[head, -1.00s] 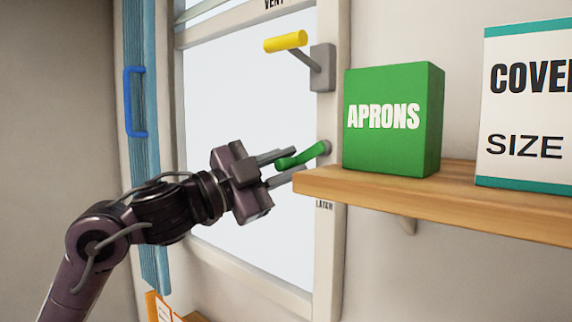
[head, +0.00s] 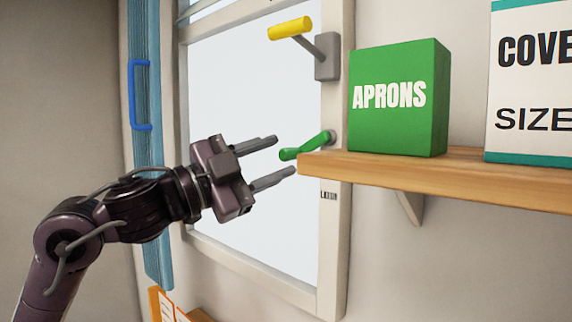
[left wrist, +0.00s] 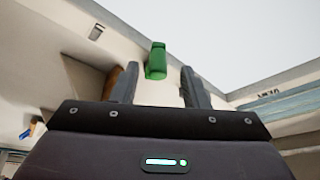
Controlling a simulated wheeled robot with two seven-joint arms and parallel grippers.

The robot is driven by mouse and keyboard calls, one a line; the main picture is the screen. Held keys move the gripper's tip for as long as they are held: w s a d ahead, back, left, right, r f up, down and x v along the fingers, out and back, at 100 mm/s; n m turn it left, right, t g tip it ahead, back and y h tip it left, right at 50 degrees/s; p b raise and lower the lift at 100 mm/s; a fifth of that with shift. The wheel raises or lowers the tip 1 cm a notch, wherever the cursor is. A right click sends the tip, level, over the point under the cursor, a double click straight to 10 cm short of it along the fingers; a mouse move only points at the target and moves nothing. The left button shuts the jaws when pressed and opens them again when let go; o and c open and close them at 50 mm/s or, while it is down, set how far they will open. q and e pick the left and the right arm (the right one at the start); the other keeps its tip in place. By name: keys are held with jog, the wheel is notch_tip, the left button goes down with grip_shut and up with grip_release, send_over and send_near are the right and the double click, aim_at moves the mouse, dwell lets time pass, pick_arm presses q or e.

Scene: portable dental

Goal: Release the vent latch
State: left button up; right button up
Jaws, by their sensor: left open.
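The green lever handle (head: 306,147) sits on the right side of the window frame, above a small dark label that looks like LATCH (head: 328,195). The lever slants down to the left from its pivot. My left gripper (head: 284,156) is open, its two fingers spread and pointing right. The free end of the lever is at the gap between the fingertips, with no contact visible. In the left wrist view the green lever (left wrist: 156,60) shows between and beyond the two fingers, which stand apart from it. My right gripper is not in view.
A yellow handle on a grey mount (head: 290,28) is above the lever. A wooden shelf (head: 450,178) is close on the right, with a green APRONS box (head: 400,98) and a white box (head: 532,80). A blue handle (head: 137,95) is at left.

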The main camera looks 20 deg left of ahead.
pick_arm(q)
jog(key=b+v, duration=0.2)
jog(key=v, duration=0.2)
jog(key=shift+s+a, duration=0.2)
